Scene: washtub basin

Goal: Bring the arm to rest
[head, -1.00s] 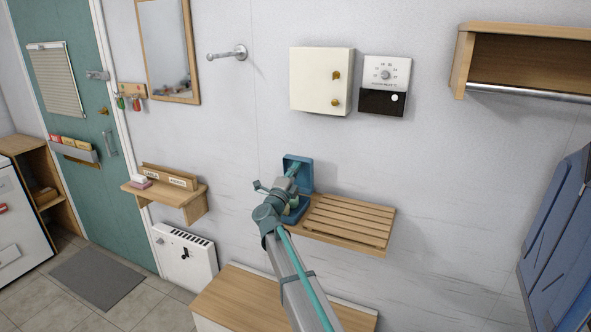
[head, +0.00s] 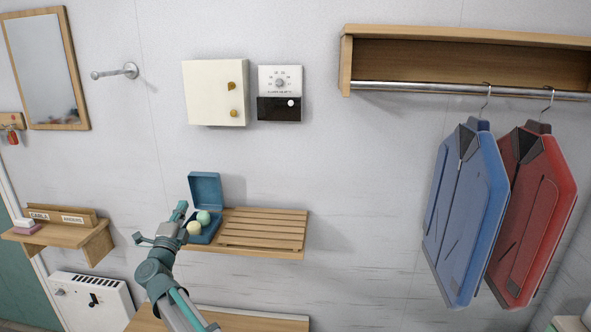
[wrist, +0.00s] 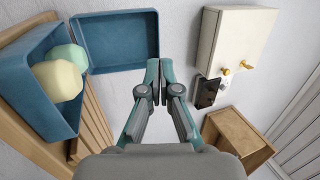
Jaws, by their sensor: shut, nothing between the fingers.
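My arm (head: 158,272) reaches up from the bottom of the head view. My gripper (head: 181,208) is just left of an open blue box (head: 206,188) on the slatted wall shelf. In the wrist view my gripper (wrist: 160,84) is shut with its fingertips together and nothing between them. The box (wrist: 22,92) is at upper left there, with its lid (wrist: 118,40) standing open. A pale green ball (head: 203,217) and a cream ball (head: 194,229) lie in the box. My gripper appears apart from the box.
The slatted shelf (head: 270,229) is bare right of the box. A white cabinet (head: 215,93) and a thermostat (head: 280,92) hang above it. A blue jacket (head: 465,210) and a red jacket (head: 533,215) hang from the rail at right. A small shelf (head: 62,233) and heater (head: 92,297) are at left.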

